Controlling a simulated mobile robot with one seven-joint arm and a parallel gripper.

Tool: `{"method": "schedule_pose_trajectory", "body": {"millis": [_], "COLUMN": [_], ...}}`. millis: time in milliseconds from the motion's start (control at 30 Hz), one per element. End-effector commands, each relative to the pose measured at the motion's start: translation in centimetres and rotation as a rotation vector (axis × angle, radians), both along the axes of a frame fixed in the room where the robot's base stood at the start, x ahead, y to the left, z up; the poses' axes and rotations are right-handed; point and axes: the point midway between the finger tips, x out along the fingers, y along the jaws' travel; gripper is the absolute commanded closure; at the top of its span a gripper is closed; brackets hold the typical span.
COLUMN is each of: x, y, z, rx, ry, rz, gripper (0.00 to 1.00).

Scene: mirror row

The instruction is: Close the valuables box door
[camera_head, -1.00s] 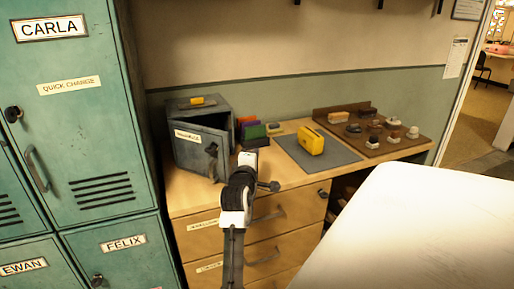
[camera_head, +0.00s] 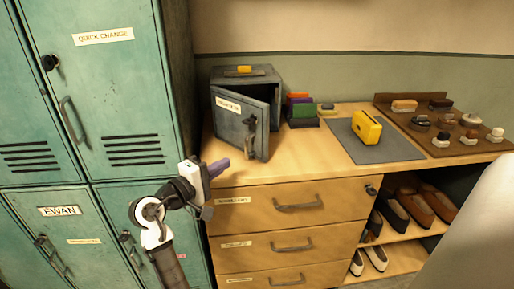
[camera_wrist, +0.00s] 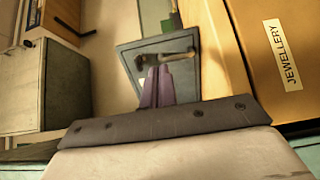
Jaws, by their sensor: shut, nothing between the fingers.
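The valuables box (camera_head: 262,82) is a small grey metal box at the left end of the wooden counter. Its labelled door (camera_head: 228,118) stands partly open, with its free right edge swung forward and a dark gap behind it. A handle sits near that edge. My gripper (camera_head: 222,168) is shut and empty, with purple fingers, just in front of and below the door at the counter's front edge. In the wrist view the fingers (camera_wrist: 160,82) overlap the grey door panel (camera_wrist: 130,58) near its handle. I cannot tell whether they touch.
Green lockers (camera_head: 100,100) stand close on the left. Drawers (camera_head: 290,205) with handles are below the counter. A yellow object (camera_head: 367,127) lies on a grey mat (camera_head: 400,150), and a brown tray (camera_head: 470,147) holds several brushes and jars. A white surface (camera_head: 480,230) is at right.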

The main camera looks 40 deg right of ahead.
Motion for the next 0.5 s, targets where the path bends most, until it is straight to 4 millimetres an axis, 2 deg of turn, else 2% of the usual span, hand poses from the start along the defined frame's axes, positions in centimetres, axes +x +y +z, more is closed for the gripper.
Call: {"method": "schedule_pose_trajectory", "body": {"millis": [167, 500], "x": [0.2, 1.5], "y": [-1.9, -9.1], "z": [0.2, 0.3], "rx": [0.001, 0.000], "ry": [0.001, 0.003], "rz": [-0.007, -0.007], "gripper": [1.00, 1.00]}}
